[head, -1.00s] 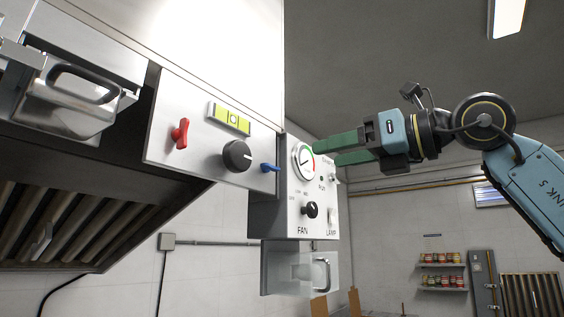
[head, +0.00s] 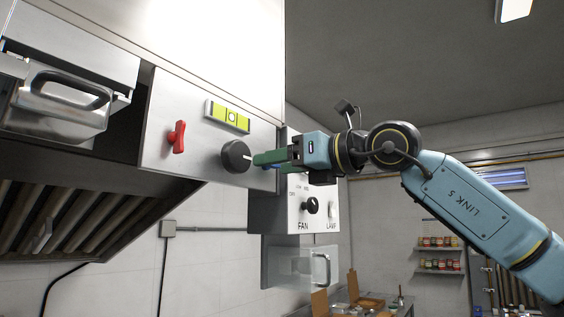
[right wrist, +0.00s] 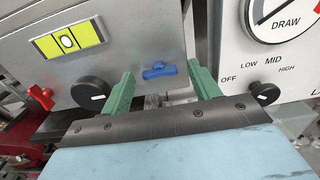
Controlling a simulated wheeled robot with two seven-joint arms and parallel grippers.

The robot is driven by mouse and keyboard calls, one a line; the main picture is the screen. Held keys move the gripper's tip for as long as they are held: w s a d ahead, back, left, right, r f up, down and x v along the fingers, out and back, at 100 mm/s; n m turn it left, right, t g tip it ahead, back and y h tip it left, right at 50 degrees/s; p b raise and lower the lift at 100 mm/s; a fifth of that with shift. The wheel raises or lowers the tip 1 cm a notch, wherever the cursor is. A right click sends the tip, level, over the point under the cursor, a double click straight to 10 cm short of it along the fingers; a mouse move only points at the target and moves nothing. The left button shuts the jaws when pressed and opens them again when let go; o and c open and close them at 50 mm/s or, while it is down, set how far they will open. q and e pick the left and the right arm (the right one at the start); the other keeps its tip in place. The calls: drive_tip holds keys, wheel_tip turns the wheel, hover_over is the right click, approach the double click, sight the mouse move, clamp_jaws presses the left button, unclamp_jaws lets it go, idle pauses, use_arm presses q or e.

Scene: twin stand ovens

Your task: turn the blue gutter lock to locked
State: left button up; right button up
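The blue gutter lock (right wrist: 159,70) is a small lever on the lower edge of the grey panel. In the right wrist view it lies roughly level, beyond and between the two green fingertips. In the head view it is largely hidden behind my right gripper. My right gripper (right wrist: 163,80) is open with nothing between its fingers, and the lock looks slightly ahead of the tips. In the head view the right gripper (head: 270,157) reaches in from the right in front of the panel's right end. I cannot tell whether it touches. My left gripper is not in view.
The panel also carries a red lever (head: 177,137), a yellow-green level (head: 228,117) and a black knob (head: 236,156). The control box (head: 292,213) with the FAN knob (head: 311,205) stands close to the right. Open room lies to the right.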

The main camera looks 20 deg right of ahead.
drive_tip(key=c, duration=0.9)
drive_tip(key=m+b, duration=0.2)
drive_tip(key=shift+f+b, duration=0.15)
drive_tip(key=shift+b, duration=0.25)
drive_tip(key=m+b, duration=0.2)
drive_tip(key=m, duration=0.1)
drive_tip(key=shift+a, duration=0.1)
drive_tip(key=shift+m+b, duration=3.05)
drive_tip(key=shift+m, duration=3.35)
drive_tip(key=shift+r, duration=0.2)
